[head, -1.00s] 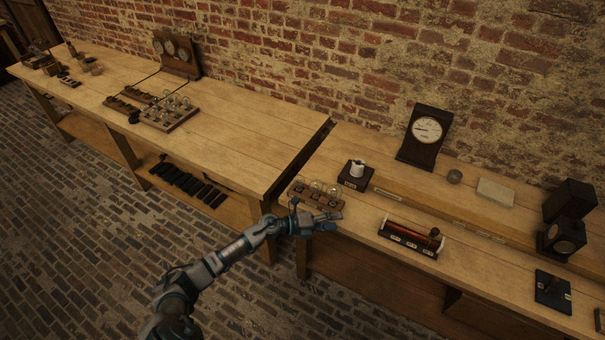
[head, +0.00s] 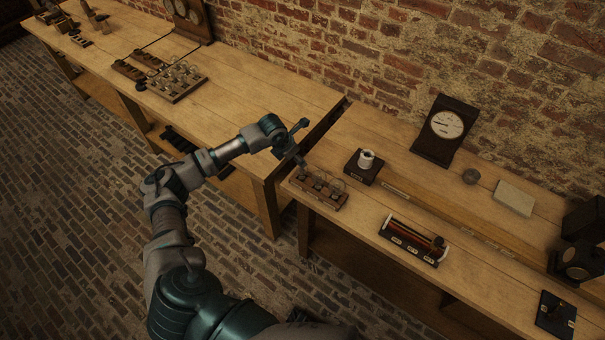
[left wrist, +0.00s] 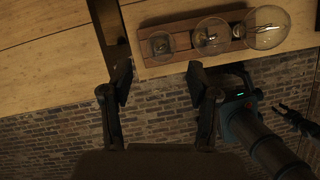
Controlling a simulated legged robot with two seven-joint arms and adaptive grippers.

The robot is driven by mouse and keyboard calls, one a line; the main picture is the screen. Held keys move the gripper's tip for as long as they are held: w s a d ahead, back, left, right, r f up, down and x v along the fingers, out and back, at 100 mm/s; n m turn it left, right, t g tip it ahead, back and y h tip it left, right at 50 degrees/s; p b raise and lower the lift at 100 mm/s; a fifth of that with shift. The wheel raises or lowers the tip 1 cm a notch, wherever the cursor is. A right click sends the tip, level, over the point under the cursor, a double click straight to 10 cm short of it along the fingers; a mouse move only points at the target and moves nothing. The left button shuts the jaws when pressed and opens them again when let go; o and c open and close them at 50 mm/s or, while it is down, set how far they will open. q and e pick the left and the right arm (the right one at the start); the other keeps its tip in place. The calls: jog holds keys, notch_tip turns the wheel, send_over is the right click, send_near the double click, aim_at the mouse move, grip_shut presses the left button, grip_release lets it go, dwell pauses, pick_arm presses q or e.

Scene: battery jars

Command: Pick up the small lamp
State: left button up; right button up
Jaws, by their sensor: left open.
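The small lamp (left wrist: 160,44) is the smallest of three clear glass bulbs in a wooden stand (left wrist: 180,27). It sits at the left end of the row in the left wrist view, upright in the stand. The stand (head: 330,199) also shows in the head view, at the left end of the right bench. My left gripper (left wrist: 160,82) is open and empty, its fingers apart below the small lamp in the wrist picture. In the head view my left gripper (head: 301,143) is above the stand's left end, partly hiding the bulbs. A dark finger-like shape (left wrist: 290,119), perhaps my right gripper, shows dimly.
The medium bulb (left wrist: 211,37) and large bulb (left wrist: 267,27) stand close beside the small lamp. A dark block with a white cylinder (head: 366,160) is behind the stand, and a red coil device (head: 412,240) is to its right. A gap separates the two benches.

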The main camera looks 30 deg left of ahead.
aim_at(302, 172)
pick_arm(q)
jog(key=x, duration=0.4)
jog(key=shift+w+a+f, duration=0.15)
jog(key=shift+f, duration=0.25)
jog(key=x, duration=0.3)
jog(key=p+x, duration=0.1)
jog(key=x, duration=0.1)
jog(key=shift+d+f, duration=0.1)
jog(key=shift+d, duration=0.2)
jog(key=shift+a, duration=0.1)
jog(key=c, duration=0.9)
